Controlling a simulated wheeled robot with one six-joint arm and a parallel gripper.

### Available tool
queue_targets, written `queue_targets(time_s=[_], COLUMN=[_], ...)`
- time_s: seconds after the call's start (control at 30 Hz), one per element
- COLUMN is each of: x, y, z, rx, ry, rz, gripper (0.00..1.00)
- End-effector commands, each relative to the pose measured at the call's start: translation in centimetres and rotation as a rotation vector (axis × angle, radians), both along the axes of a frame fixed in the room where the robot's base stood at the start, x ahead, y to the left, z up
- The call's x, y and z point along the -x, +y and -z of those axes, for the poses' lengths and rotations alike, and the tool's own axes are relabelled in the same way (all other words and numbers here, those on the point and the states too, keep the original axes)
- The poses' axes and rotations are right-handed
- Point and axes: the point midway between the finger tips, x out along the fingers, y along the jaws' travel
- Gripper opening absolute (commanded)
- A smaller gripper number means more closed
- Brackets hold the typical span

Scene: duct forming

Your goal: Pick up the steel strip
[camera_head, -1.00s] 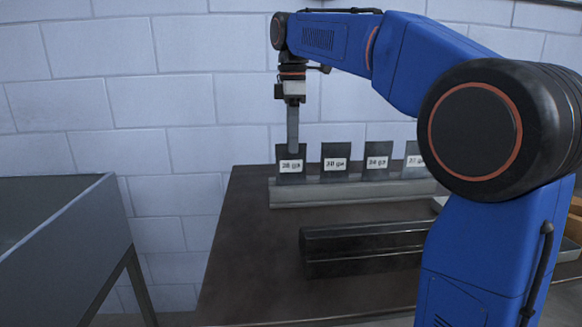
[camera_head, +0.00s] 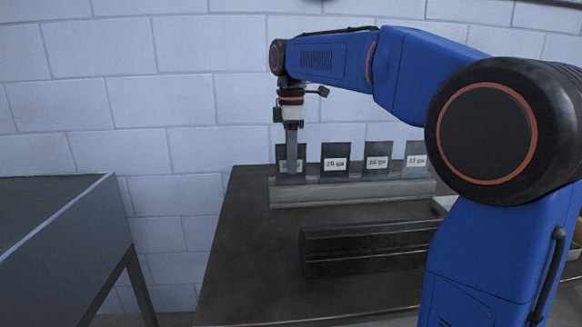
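Several dark grey steel strips with white gauge labels stand upright in a row in a long grey rack on the dark table. The leftmost strip (camera_head: 282,158) is partly hidden behind the fingers of my gripper (camera_head: 292,170), which point straight down in front of its label. The second strip (camera_head: 335,151), third strip (camera_head: 377,150) and fourth strip (camera_head: 415,153) stand to the right; label digits are hard to read. The fingers appear edge-on as one grey bar, so their opening does not show. I cannot tell whether they touch the leftmost strip.
The grey rack (camera_head: 345,194) runs along the back of the table (camera_head: 245,255). A long dark grooved block (camera_head: 360,250) lies in front of it. A grey bin on legs (camera_head: 60,235) stands at left, apart from the table. The white block wall is close behind.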

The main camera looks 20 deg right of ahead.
Motion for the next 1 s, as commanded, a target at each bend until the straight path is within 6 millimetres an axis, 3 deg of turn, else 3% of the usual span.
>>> queue_targets(time_s=[0.67,0.7,0.8,1.0], x=[-0.01,0.00,0.00,0.00], y=[0.00,0.00,0.00,0.00], z=[0.45,0.45,0.45,0.45], rx=[0.000,0.000,0.000,0.000], ry=[0.000,0.000,0.000,0.000], rz=[0.000,0.000,0.000,0.000], gripper=[0.24,0.22,0.00,0.00])
